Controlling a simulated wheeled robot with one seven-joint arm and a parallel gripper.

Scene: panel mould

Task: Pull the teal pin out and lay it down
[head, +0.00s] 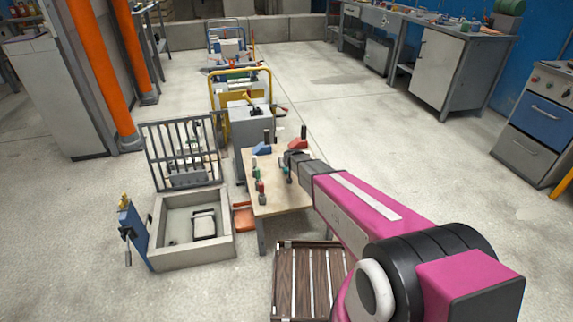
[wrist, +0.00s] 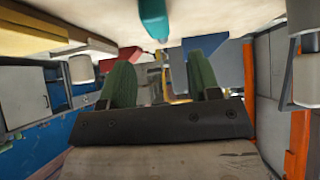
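The teal pin (wrist: 155,18) shows at the top middle of the wrist view, beyond the fingertips and apart from them. Only part of it shows there. In the head view a small teal-green piece (head: 284,165) shows at the tip of my gripper, partly hidden. My gripper (wrist: 160,72) has two green fingers spread apart with nothing between them. In the head view my gripper (head: 291,170) is over the right side of the small wooden table (head: 283,204).
A red block (head: 298,144) and a blue block (head: 262,149) stand at the table's back. Several small coloured pieces stand along its left side. A grey mould box (head: 165,256) with a barred panel (head: 181,152) is at left. A slatted pallet (head: 300,285) lies in front.

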